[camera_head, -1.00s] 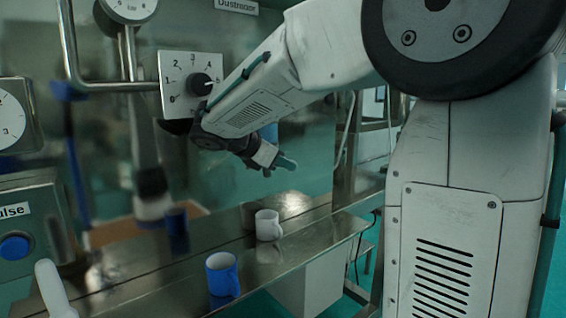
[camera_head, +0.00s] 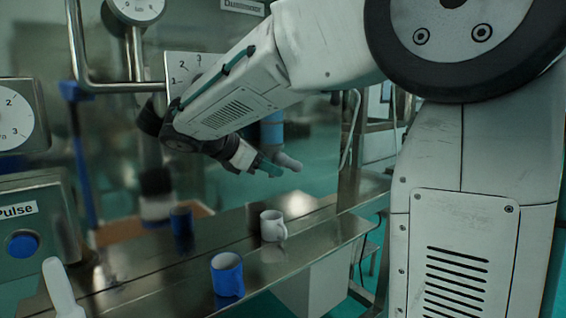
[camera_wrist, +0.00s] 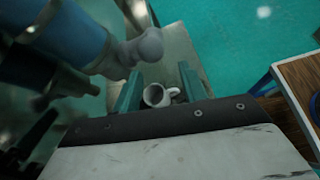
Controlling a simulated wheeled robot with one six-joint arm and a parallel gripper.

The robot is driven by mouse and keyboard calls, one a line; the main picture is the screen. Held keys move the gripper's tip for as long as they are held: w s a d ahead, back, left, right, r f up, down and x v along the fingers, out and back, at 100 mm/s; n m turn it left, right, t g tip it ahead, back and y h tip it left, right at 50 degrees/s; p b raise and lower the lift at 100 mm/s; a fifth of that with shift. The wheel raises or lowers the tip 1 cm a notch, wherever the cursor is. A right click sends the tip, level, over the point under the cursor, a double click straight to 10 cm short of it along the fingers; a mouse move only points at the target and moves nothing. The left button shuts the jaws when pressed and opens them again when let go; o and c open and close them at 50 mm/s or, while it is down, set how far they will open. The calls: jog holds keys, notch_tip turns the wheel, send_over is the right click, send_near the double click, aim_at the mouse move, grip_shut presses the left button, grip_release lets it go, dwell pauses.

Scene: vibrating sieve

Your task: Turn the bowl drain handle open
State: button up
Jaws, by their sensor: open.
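A blue cylinder (camera_head: 272,130) with a rounded grey handle end (camera_head: 287,161) is behind my gripper in the head view. It looks like the bowl drain handle, but I cannot be sure. In the wrist view the blue cylinder (camera_wrist: 75,30) is at upper left, and its grey end (camera_wrist: 142,48) is just beyond the left finger. My gripper (camera_head: 266,165) is open and empty, its teal fingers close to the grey end. I cannot tell whether they touch. The fingers also show in the wrist view (camera_wrist: 158,74). My arm hides part of the sieve machine.
A white mug (camera_head: 272,226) and a blue mug (camera_head: 227,275) stand on the steel shelf (camera_head: 180,265) below. The white mug (camera_wrist: 158,95) appears between the fingers, farther down. A dial plate (camera_head: 185,66) and a metal pipe (camera_head: 115,88) are at left.

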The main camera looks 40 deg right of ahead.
jog(key=a, duration=0.6)
jog(key=shift+a, duration=0.25)
jog(key=shift+s, duration=0.1)
jog(key=n+h, duration=0.3)
jog(key=h, duration=0.2)
send_near(290, 163)
notch_tip(290, 163, down, 2)
jog(key=d, duration=0.5)
jog(key=w+d+n+t, duration=0.1)
jog(key=d, duration=0.2)
jog(key=d+n+t, duration=0.1)
jog(key=d, duration=0.2)
jog(key=shift+w+r+h, duration=0.2)
jog(key=shift+r+h, duration=0.1)
jog(key=shift+h, duration=0.1)
grip_shut()
